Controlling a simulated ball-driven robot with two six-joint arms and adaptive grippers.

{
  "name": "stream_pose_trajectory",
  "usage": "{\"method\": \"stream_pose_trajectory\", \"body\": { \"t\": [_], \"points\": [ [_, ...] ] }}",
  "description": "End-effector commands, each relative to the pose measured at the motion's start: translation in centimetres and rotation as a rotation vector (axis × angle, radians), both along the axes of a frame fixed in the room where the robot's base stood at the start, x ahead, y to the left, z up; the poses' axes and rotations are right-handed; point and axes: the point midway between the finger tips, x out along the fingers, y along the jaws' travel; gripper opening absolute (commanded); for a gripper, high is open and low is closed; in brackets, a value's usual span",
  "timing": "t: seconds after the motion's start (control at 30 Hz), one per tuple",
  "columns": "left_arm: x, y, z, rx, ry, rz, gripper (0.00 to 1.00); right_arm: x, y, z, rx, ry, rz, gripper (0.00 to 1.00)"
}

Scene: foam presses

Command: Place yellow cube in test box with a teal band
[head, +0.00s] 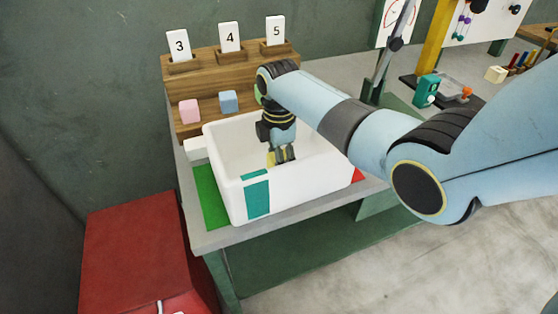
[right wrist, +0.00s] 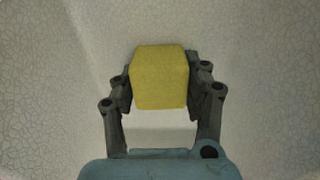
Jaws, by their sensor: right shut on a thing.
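The white test box (head: 310,187) stands on the table, with a teal band (head: 257,195) on its front wall. My right gripper (head: 284,158) reaches down inside the box. It is shut on the yellow cube (right wrist: 160,77), which sits between the two fingers in the right wrist view, where my right gripper (right wrist: 160,95) also shows. In the head view only a small part of the yellow cube (head: 271,159) shows beside the fingers. White box walls surround the cube. I cannot tell whether the cube touches the box floor. My left gripper is not in view.
A wooden stepped rack behind the box holds a pink cube (head: 189,111), a blue cube (head: 228,101) and number cards (head: 229,38). A green patch (head: 208,194) lies left of the box. A red cabinet (head: 135,250) stands at lower left. A teal device (head: 426,91) stands farther right.

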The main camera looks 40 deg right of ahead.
Motion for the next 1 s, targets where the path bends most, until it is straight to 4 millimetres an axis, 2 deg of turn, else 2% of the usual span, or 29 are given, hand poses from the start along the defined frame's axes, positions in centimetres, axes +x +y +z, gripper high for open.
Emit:
{"method": "stream_pose_trajectory", "body": {
  "t": [0.1, 0.13, 0.3, 0.53, 0.67, 0.77, 1.0],
  "points": [
    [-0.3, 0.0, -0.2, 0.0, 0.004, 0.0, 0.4, 0.0, 0.0, -0.4, 0.0, 0.001, 0.0, 0.25],
    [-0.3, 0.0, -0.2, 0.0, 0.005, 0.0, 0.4, 0.0, 0.0, -0.3, 0.0, 0.001, 0.0, 0.5],
    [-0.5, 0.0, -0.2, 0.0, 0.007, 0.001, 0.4, 0.0, 0.0, -0.3, 0.0, 0.001, 0.0, 0.7],
    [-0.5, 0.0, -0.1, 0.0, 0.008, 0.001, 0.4, 0.0, 0.0, -0.2, 0.0, 0.001, 0.0, 0.7],
    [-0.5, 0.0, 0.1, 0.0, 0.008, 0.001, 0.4, 0.0, 0.0, 0.7, 0.0, 0.0, 0.0, 0.7],
    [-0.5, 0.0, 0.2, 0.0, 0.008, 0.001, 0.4, 0.1, -0.1, 2.4, -0.001, -0.003, -0.001, 0.7],
    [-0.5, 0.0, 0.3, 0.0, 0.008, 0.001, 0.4, 0.1, 0.0, 7.8, -0.001, -0.004, 0.0, 0.7]
  ]
}}
